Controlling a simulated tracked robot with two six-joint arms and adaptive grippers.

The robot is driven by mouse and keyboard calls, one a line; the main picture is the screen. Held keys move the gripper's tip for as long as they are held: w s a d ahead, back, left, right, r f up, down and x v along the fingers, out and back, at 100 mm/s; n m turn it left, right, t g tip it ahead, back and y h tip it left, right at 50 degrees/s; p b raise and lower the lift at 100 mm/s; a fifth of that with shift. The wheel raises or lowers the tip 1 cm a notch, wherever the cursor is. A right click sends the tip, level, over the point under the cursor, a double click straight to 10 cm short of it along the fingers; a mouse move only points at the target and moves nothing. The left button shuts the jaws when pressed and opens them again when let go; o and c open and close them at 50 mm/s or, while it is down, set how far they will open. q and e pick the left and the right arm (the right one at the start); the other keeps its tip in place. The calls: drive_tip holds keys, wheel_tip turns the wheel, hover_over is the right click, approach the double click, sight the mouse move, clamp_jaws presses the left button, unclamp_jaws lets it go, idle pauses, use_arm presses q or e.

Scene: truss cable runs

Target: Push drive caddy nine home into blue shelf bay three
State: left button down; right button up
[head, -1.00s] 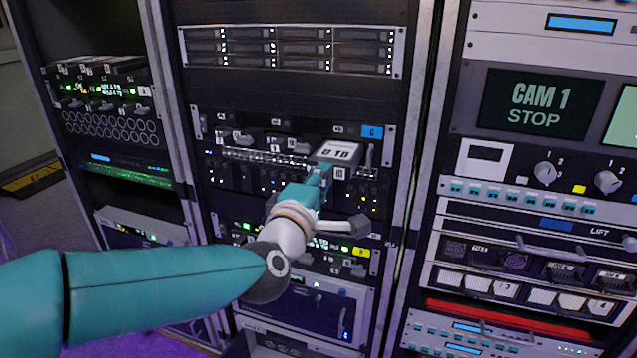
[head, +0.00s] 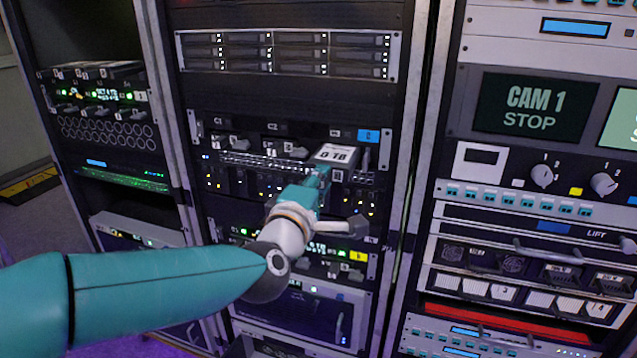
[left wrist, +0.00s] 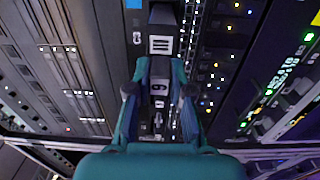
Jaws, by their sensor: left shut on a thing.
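My left gripper (head: 324,176) is shut on a drive caddy (head: 337,154) with a white label on top, held at the front of the blue-tagged shelf (head: 195,126). The blue tag (head: 368,136) is at the shelf's upper right corner. The caddy is at the right-hand bay, below the C3 mark. How deep it sits in the bay is hard to tell, because the gripper and caddy hide the opening. My right gripper is not in view.
A drive array (head: 285,53) is above the shelf. A unit with a yellow tag (head: 358,256) is below it. The right rack has a CAM 1 screen (head: 526,107), knobs and protruding handles. The left rack (head: 105,110) has cables and green lights. Open floor shows at far left.

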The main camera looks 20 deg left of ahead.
sight(335, 159)
use_arm(q)
drive_tip(key=shift+w, duration=0.25)
drive_tip(key=shift+w, duration=1.1)
drive_tip(key=shift+w, duration=0.15)
drive_tip(key=shift+b, duration=0.4)
drive_tip(key=shift+w+d+p, duration=0.15)
drive_tip(key=shift+w+p, duration=0.15)
drive_tip(key=shift+w, duration=2.7)
drive_tip(key=shift+w+r, duration=0.1)
drive_tip(key=shift+w, duration=0.2)
